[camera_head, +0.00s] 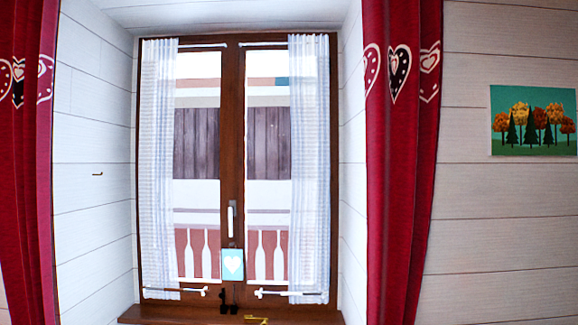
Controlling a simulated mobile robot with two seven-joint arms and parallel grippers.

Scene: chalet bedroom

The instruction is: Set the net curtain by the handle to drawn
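Two white net curtains hang on the brown wooden window. The left net curtain (158,165) is gathered along the left side of the left pane. The right net curtain (309,165) is gathered along the right side of the right pane, so the glass between them is bare. The white window handle (231,217) is upright on the middle frame; I cannot tell which sash it belongs to. Short white rods cross the lower ends of the left pane (180,291) and right pane (285,293). Neither of my grippers is in view.
Red heart-patterned curtains hang at the left (28,160) and right (400,160) of the window recess. A small card with a white heart (232,264) is below the handle. A yellow object (257,320) is on the sill (160,313). A tree picture (533,120) hangs at right.

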